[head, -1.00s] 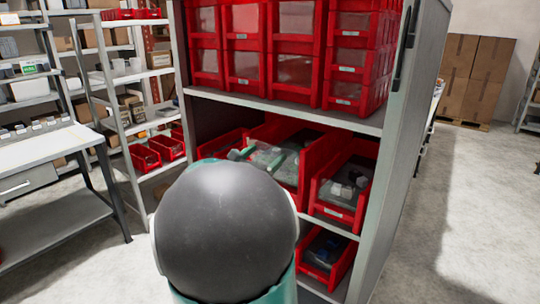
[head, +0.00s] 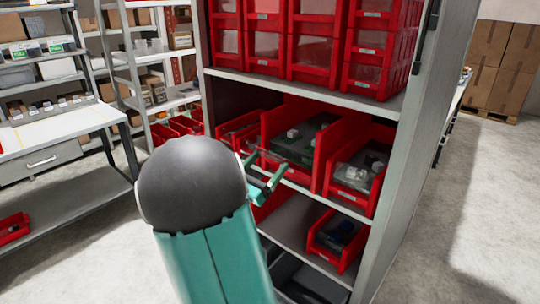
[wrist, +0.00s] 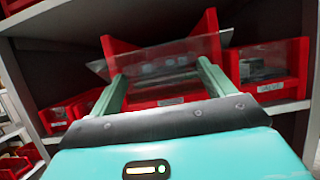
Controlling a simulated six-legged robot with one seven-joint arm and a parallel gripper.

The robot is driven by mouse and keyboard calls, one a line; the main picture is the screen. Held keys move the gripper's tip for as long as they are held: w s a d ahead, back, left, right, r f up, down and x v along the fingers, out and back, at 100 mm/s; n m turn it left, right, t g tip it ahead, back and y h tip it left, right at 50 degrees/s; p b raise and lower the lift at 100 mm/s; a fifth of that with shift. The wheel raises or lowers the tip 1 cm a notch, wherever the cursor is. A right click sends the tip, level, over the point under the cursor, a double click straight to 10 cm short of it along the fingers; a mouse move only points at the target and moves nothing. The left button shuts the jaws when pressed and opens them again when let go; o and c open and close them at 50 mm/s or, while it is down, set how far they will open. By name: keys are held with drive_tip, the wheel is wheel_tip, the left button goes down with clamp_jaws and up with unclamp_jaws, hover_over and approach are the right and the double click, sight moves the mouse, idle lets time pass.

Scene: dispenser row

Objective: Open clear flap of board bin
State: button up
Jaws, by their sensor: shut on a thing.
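The board bin (head: 321,160) is a red bin on the middle shelf in the head view, with dark green boards (head: 318,128) and small pale blocks inside. In the wrist view, the bin (wrist: 163,93) lies straight ahead. Its clear flap (wrist: 160,58) is a see-through pane tilted across the bin mouth, with boards blurred behind it. My gripper (head: 264,172) is in front of the bin, its green fingers pointing at the bin front. In the wrist view, my gripper (wrist: 160,85) has its fingers set apart on the flap. The exact contact is hard to see.
A red bin (head: 358,202) with pale items stands to the right, and another (head: 340,240) sits on the shelf below. Closed red bins (head: 318,45) fill the shelf above. The grey cabinet side (head: 405,190) bounds the right. Open floor (head: 480,200) lies beyond it.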

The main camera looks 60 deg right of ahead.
drive_tip(key=shift+a+f, duration=0.25)
drive_tip(key=shift+f, duration=1)
drive_tip(key=o, duration=1.3)
drive_tip(key=shift+d, duration=0.15)
drive_tip(key=v, duration=1.4)
drive_tip(key=shift+r, duration=0.2)
